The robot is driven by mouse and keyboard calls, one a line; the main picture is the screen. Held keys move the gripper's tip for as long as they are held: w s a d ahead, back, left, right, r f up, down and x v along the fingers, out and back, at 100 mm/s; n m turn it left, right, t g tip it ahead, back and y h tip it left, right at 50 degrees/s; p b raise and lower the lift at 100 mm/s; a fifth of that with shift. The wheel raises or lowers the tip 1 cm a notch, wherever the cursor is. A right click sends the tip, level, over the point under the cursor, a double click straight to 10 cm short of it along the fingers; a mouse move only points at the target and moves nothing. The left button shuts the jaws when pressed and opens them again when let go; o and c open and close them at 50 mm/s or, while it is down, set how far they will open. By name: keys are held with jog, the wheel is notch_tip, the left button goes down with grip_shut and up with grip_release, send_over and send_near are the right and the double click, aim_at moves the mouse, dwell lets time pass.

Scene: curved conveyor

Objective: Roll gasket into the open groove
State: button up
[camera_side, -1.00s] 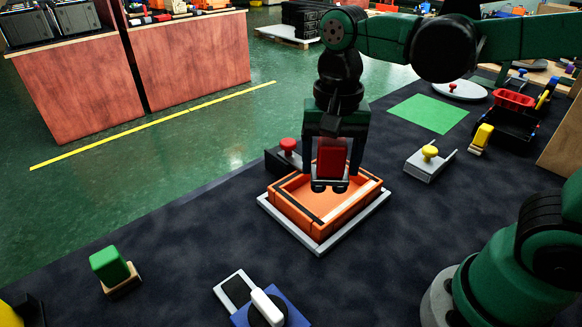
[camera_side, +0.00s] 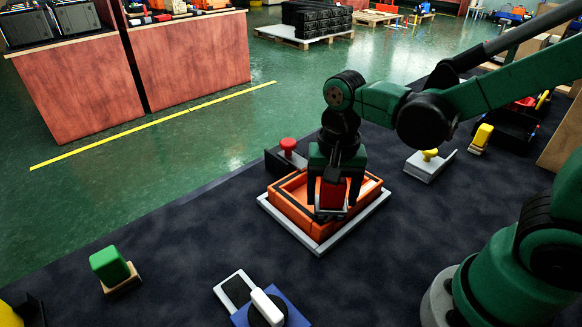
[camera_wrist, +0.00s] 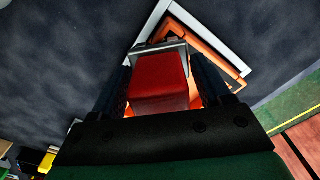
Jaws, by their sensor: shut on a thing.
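An orange frame (camera_side: 284,212) sits on a light grey base plate (camera_side: 298,238) on the dark bench. A dark line, which looks like gasket, runs along the frame's left rim, and a pale strip shows on its right rim. My gripper (camera_side: 333,212) is shut on a red-handled tool (camera_side: 331,193) with its lower end down at the frame's front right rim. In the wrist view the red handle (camera_wrist: 158,82) fills the space between the fingers, with a grey metal part beyond it. The frame (camera_wrist: 213,52) shows behind; the tool's contact point is hidden.
A red knob (camera_side: 288,145) on a dark block stands close behind the frame. A grey bracket with a yellow knob (camera_side: 430,155) is to the right. A green block (camera_side: 109,263) and a blue device with a white handle (camera_side: 266,304) are in front.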

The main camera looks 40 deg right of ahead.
jog(key=d, duration=0.4)
jog(key=shift+d+f, duration=0.25)
jog(key=shift+d, duration=4.25)
jog(key=shift+a+r, duration=0.1)
jog(key=shift+a, duration=7.15)
jog(key=shift+d+r, duration=0.1)
jog(key=shift+r, duration=3.85)
